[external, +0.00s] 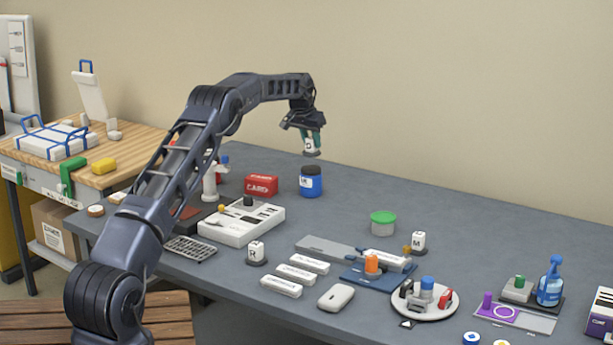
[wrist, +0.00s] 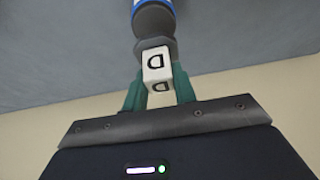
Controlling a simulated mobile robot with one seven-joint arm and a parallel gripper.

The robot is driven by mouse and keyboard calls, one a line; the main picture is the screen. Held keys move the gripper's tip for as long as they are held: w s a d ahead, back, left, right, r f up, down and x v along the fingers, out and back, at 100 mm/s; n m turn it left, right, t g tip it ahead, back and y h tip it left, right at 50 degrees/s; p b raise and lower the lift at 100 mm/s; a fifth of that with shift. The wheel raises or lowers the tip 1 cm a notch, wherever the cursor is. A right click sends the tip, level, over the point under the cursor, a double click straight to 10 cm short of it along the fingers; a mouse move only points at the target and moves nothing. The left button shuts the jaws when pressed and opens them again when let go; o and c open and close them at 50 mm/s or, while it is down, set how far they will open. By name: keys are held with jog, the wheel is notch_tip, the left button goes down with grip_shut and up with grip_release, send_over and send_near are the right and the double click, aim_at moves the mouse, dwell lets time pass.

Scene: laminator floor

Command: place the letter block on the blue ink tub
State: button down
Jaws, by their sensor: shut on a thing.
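My gripper (external: 311,141) is shut on a white letter block (wrist: 156,63) and holds it in the air. The block shows a black D in the wrist view, between the green fingers, with a dark base at its far end. In the external view the fingers hide most of the block. The blue ink tub (external: 311,185) stands on the grey table with a dark lid and a pale label. The block is right above the tub, with a small gap between them. The tub's blue side (wrist: 151,3) also shows at the top of the wrist view, beyond the block.
A red card box (external: 261,185) stands close left of the tub. A white organiser tray (external: 241,225) lies nearer the front left. A green-lidded tub (external: 383,223) and the M block (external: 418,241) stand to the right. The table behind the tub is clear.

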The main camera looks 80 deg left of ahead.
aim_at(311, 152)
jog(key=shift+f, duration=2.1)
jog(key=shift+f, duration=0.1)
jog(key=c, duration=1.1)
grip_release()
jog(key=shift+f, duration=0.1)
jog(key=v, duration=1.2)
